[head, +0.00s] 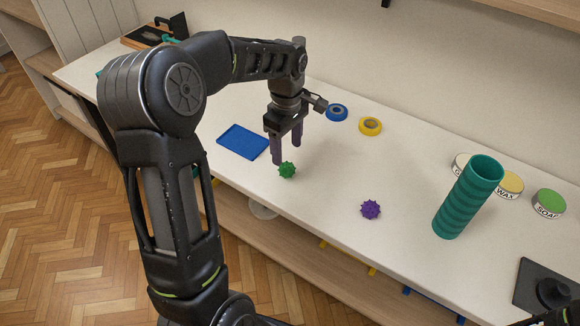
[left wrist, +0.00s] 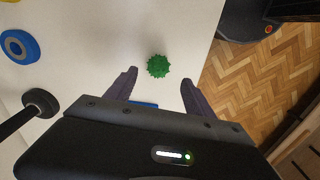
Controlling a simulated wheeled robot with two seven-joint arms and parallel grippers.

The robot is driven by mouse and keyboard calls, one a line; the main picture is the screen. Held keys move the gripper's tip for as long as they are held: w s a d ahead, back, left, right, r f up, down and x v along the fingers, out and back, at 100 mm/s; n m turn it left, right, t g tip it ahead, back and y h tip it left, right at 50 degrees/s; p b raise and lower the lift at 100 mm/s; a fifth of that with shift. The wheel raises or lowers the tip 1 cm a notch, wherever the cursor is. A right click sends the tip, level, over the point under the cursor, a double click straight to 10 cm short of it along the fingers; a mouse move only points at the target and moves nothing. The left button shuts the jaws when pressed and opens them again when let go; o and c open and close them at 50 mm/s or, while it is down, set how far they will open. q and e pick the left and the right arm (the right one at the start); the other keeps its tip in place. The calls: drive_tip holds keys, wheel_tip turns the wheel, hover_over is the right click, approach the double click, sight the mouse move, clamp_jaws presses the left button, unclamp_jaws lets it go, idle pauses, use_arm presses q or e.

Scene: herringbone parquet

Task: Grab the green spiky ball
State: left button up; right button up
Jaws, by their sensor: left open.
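The green spiky ball (head: 287,170) sits on the white counter near its front edge. In the left wrist view the ball (left wrist: 158,66) lies ahead of the two fingertips, about midway between their lines. My left gripper (head: 287,155) is open and empty, fingers pointing down, just above and behind the ball in the head view; in the left wrist view its fingers (left wrist: 160,78) are spread apart. I cannot tell the exact height of the fingertips over the counter. My right gripper is not clearly in view.
A purple spiky ball (head: 370,210) lies to the right. A blue tray (head: 243,141) is left of the gripper. Blue tape (head: 337,112) and yellow tape (head: 370,126) lie behind. A teal ribbed tube (head: 467,197) stands at right before several labelled tins (head: 549,203).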

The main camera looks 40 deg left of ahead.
sight(287, 165)
use_arm(q)
drive_tip(key=shift+f, duration=1.35)
drive_tip(key=shift+f, duration=0.1)
wheel_tip(287, 165, down, 4)
drive_tip(key=shift+w+a+f+p, duration=0.1)
drive_tip(key=shift+a+p, duration=0.05)
drive_tip(key=shift+p, duration=0.65)
drive_tip(key=shift+f, duration=0.45)
drive_tip(key=shift+c, duration=0.3)
clamp_jaws()
